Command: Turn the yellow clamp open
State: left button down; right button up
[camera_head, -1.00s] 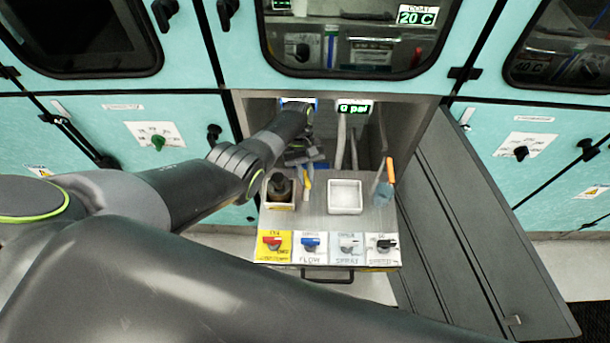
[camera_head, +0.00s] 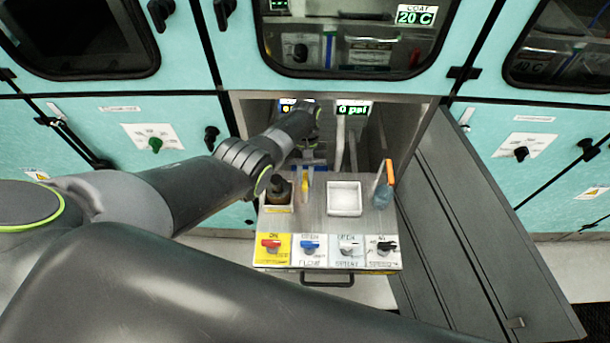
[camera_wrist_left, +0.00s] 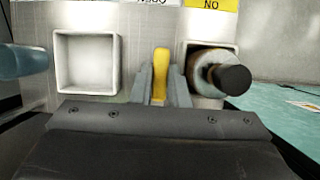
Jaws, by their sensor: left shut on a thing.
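The yellow clamp (camera_head: 304,185) shows as a small yellow handle at the back of the pulled-out shelf. In the left wrist view the yellow clamp (camera_wrist_left: 160,72) stands upright in the picture between the two grey fingers. My left gripper (camera_wrist_left: 161,88) is shut on it, with a finger along each side. The clamp's base is hidden. My right gripper is not in view.
On the shelf (camera_head: 326,225) are a dark-capped bottle (camera_head: 279,187) in a square holder left of the clamp, a white square tray (camera_head: 345,198) and an orange-and-blue bottle (camera_head: 383,190). Several knobs line the front. An open grey door (camera_head: 480,220) stands right.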

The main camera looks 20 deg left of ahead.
pick_arm(q)
jog(key=c, duration=1.4)
grip_release()
